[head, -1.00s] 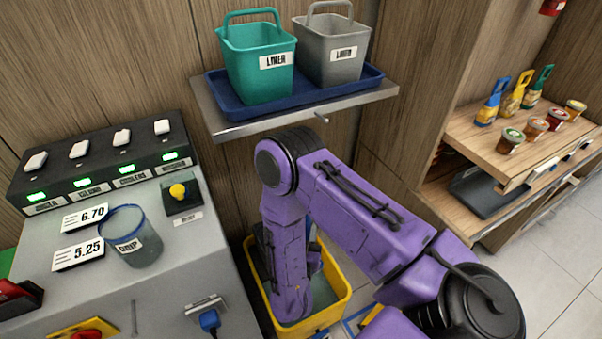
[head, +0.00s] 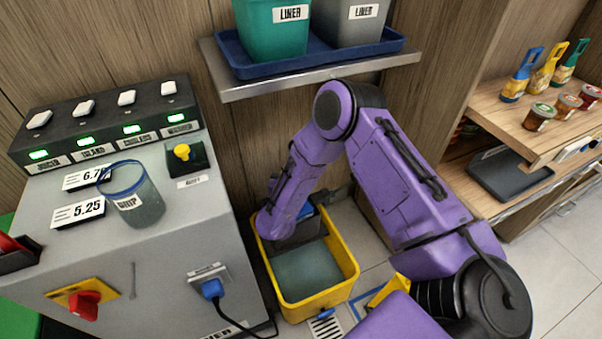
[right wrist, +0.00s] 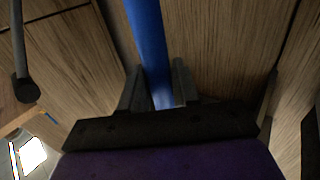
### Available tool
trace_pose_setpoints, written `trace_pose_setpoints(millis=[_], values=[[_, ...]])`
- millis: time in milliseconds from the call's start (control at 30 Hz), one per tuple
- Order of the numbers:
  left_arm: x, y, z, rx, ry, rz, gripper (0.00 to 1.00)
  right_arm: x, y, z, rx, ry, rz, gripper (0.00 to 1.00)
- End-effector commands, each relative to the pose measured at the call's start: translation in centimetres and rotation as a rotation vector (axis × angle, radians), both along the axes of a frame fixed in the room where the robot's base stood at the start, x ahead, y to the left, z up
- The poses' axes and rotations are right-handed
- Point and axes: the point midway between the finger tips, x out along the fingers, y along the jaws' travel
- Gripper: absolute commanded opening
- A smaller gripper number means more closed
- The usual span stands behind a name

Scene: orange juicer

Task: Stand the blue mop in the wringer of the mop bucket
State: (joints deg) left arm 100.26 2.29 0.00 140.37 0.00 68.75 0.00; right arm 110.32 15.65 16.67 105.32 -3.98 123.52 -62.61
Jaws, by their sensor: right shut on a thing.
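The yellow mop bucket (head: 345,268) stands on the floor, with grey-green water showing inside. A small blue part (head: 305,211) shows at its back beside my purple forearm; I cannot tell whether it is wringer or mop. In the right wrist view my right gripper (right wrist: 157,92) is shut on the blue mop's handle (right wrist: 147,38), which runs up between the fingers. The mop head is out of sight. In the head view my right forearm hangs over the bucket's back left and hides the gripper and most of the wringer area. My left gripper is not in view.
A grey counter cabinet (head: 110,265) with a blue plug (head: 212,288) and cable stands close left of the bucket. A metal shelf (head: 300,77) with a blue tray and bins overhangs behind. A wooden shelf unit (head: 505,122) stands right. A floor drain (head: 326,328) lies in front.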

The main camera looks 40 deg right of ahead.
Motion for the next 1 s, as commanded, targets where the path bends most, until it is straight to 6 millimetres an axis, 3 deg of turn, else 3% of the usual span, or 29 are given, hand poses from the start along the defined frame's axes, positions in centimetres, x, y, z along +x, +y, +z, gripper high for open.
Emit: trace_pose_setpoints(millis=[233, 633, 1000], values=[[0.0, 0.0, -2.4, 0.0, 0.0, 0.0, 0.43, 3.3, -0.9, -0.4, 0.002, -0.005, -0.004, 0.04], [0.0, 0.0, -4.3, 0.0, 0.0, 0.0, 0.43, 6.1, -1.5, -0.3, 0.0, -0.004, -0.002, 0.04], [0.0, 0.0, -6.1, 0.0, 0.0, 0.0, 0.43, 6.0, -1.4, -3.4, -0.001, -0.002, 0.0, 0.04]])
